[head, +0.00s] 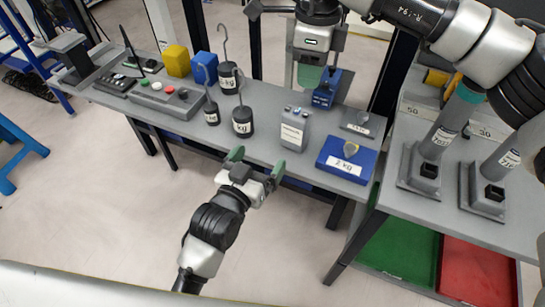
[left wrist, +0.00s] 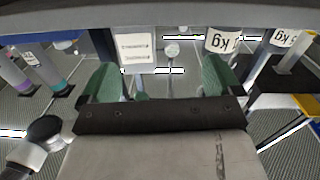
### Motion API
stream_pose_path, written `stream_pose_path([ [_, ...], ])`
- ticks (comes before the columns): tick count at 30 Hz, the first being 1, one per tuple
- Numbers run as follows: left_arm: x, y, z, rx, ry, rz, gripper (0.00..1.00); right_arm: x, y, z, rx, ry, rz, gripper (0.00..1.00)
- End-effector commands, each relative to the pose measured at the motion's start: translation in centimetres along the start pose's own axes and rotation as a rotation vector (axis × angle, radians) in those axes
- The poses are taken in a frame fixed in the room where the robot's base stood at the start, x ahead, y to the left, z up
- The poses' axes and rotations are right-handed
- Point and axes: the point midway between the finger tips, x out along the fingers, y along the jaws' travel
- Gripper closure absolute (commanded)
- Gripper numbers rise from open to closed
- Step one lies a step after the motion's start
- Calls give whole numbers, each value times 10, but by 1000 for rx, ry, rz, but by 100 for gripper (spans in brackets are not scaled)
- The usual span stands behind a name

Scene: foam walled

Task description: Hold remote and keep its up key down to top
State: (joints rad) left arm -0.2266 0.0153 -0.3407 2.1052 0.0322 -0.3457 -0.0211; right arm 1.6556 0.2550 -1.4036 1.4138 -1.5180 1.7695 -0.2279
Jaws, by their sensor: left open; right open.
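A grey upright box (head: 294,128) with a white label and small keys or knobs on top stands near the table's front edge; it is the likeliest remote, but I cannot read its label. Its labelled face also shows between my fingers in the left wrist view (left wrist: 137,50). My left gripper (head: 257,163) is open and empty, with green fingertips, in front of the table edge and apart from the box. My right gripper (head: 310,74) is open, pointing down behind the box, close to a blue holder (head: 326,92). I cannot tell whether they touch.
Dark kg weights (head: 242,121) with hooks stand left of the box. A grey button panel (head: 152,108) sits at the left. Grey posts (head: 436,145) stand on the right table. Floor before the table is clear.

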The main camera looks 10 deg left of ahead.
Motion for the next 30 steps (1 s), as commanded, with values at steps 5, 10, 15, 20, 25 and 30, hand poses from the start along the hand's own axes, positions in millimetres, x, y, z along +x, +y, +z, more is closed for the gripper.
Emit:
stream_pose_path([
  [5, 0, 31, -22, 58, 26, 41, 6, 0, 0, 0, 0, 0, 0, 57],
  [10, 10, 37, -26, 73, 31, 48, 6, 0, 0, 0, 0, 0, 0, 57],
  [15, 39, 38, -27, 72, 31, 47, 6, 0, 0, 0, 0, 0, 0, 57],
  [20, 68, 39, -27, 71, 30, 48, 6, 0, 0, 0, 0, 0, 0, 57],
  [25, 92, 40, -28, 71, 29, 48, 6, 0, 0, 0, 0, 0, 0, 57],
  [30, 105, 41, -27, 72, 28, 47, 6, 0, 0, 0, 0, 0, 0, 57],
])
